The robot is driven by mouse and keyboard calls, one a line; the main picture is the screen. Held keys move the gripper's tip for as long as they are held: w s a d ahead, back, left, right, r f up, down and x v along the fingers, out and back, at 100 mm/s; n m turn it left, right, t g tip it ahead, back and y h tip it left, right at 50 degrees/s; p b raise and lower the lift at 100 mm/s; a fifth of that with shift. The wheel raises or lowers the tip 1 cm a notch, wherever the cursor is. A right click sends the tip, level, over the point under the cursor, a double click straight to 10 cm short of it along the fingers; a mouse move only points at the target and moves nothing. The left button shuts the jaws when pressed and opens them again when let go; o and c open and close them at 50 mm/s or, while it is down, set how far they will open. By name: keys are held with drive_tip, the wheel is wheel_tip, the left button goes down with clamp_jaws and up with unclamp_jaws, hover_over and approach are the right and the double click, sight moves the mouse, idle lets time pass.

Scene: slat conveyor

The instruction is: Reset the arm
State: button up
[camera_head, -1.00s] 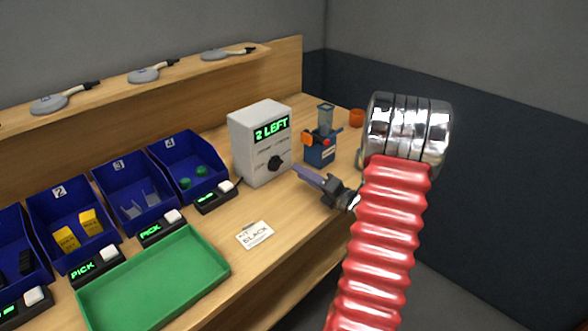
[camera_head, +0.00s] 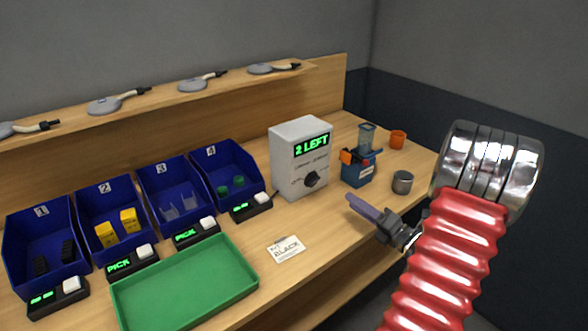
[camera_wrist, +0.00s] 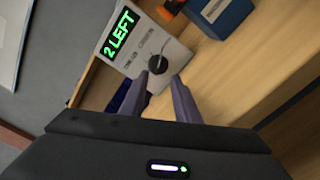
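My gripper (camera_head: 351,200) hangs over the front right part of the wooden bench, in front of the white control box (camera_head: 301,160) that reads "2 LEFT". In the wrist view, the two purple fingers of my gripper (camera_wrist: 159,78) stand apart with nothing between them, so it is open and empty. The control box (camera_wrist: 140,45) with its black knob shows beyond the fingertips. My red ribbed arm fills the right side of the head view.
Blue bins (camera_head: 240,190) numbered 1 to 4 line the bench, with pick displays in front. A green tray (camera_head: 185,285) is empty beside a "BLACK" card (camera_head: 286,249). A blue device (camera_head: 360,170), metal cup (camera_head: 403,182) and orange cup (camera_head: 398,140) stand at right.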

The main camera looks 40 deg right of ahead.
drive_tip(key=w+a+r+n+g+y, duration=0.2)
drive_tip(key=a+r+n+g+y, duration=0.15)
drive_tip(key=a+n, duration=0.75)
drive_tip(key=w+a+r+n+g+y, duration=0.2)
drive_tip(key=a+n+g+y, duration=0.35)
drive_tip(key=a, duration=1.05)
drive_tip(key=s+a+n+g+h, duration=0.2)
drive_tip(key=s+a+n+g, duration=0.4)
drive_tip(key=a+n, duration=0.55)
drive_tip(key=s+a+r+n+t+h, duration=0.1)
drive_tip(key=s+r+n+h, duration=0.1)
drive_tip(key=n, duration=0.8)
drive_tip(key=s+r+n+t+h, duration=0.1)
drive_tip(key=s+r+n+h, duration=0.2)
drive_tip(key=s+n+h, duration=0.2)
drive_tip(key=s+n, duration=0.2)
drive_tip(key=n, duration=0.2)
drive_tip(key=shift+a+r+n+t, duration=0.3)
drive_tip(key=shift+a+r+n, duration=0.05)
drive_tip(key=shift+n, duration=0.05)
